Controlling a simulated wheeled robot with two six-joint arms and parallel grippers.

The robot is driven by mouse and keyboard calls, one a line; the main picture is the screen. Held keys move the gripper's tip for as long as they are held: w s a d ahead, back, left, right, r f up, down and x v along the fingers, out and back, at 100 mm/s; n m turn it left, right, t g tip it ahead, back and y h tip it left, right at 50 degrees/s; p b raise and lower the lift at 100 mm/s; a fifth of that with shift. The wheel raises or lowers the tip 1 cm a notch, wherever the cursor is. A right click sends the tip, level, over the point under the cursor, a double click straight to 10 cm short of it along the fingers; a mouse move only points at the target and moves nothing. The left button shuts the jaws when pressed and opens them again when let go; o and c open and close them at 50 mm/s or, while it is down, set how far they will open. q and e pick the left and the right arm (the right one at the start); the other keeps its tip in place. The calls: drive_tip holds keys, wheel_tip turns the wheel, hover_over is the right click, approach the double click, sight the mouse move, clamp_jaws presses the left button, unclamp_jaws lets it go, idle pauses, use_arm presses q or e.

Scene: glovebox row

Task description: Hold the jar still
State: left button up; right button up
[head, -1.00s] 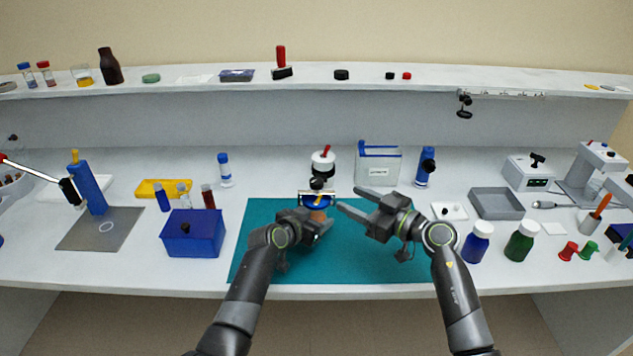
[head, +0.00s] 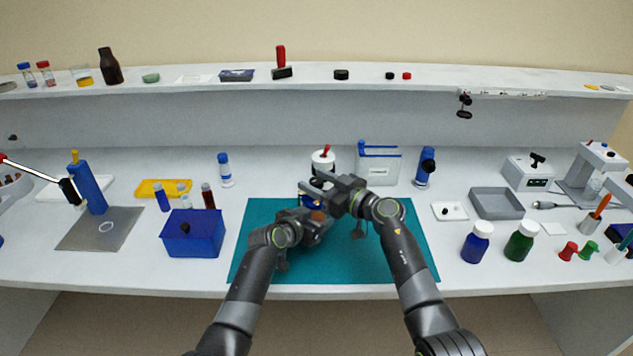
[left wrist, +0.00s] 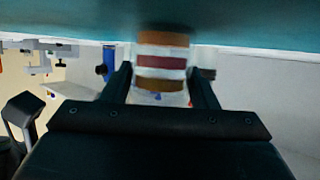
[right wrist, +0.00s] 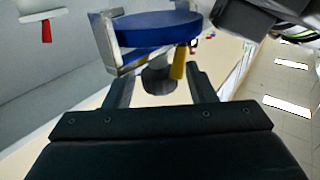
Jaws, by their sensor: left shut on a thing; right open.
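The jar (left wrist: 160,62), clear with orange-brown, white and dark red bands, is between the fingers of my left gripper (left wrist: 165,85) in the left wrist view. My left gripper is shut on it above the teal mat. In the head view, my left gripper (head: 318,222) mostly hides the jar. A blue disc (right wrist: 155,32) with a pale metal bracket (right wrist: 106,42) and a yellow tab (right wrist: 179,62) shows in the right wrist view; it seems to sit at the jar's top. My right gripper (right wrist: 161,88) is open, its fingers close to the disc and tab; contact is unclear.
The teal mat (head: 262,222) lies under both grippers. A white pot with a red knob (head: 323,162) and a clear bin (head: 379,166) stand behind.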

drive_tip(key=shift+w+a, duration=0.1)
drive_tip(key=shift+a, duration=0.05)
drive_tip(key=c, duration=0.9)
drive_tip(key=shift+c, duration=0.2)
drive_tip(key=shift+a+f+m, duration=0.1)
drive_tip(key=shift+m, duration=0.2)
drive_tip(key=shift+m+t+h, duration=0.3)
drive_tip(key=shift+t+h, duration=0.2)
drive_tip(key=shift+t, duration=0.1)
drive_tip(key=shift+m+t+h, duration=1.5)
drive_tip(key=shift+m+h, duration=0.1)
drive_tip(key=shift+h, duration=0.6)
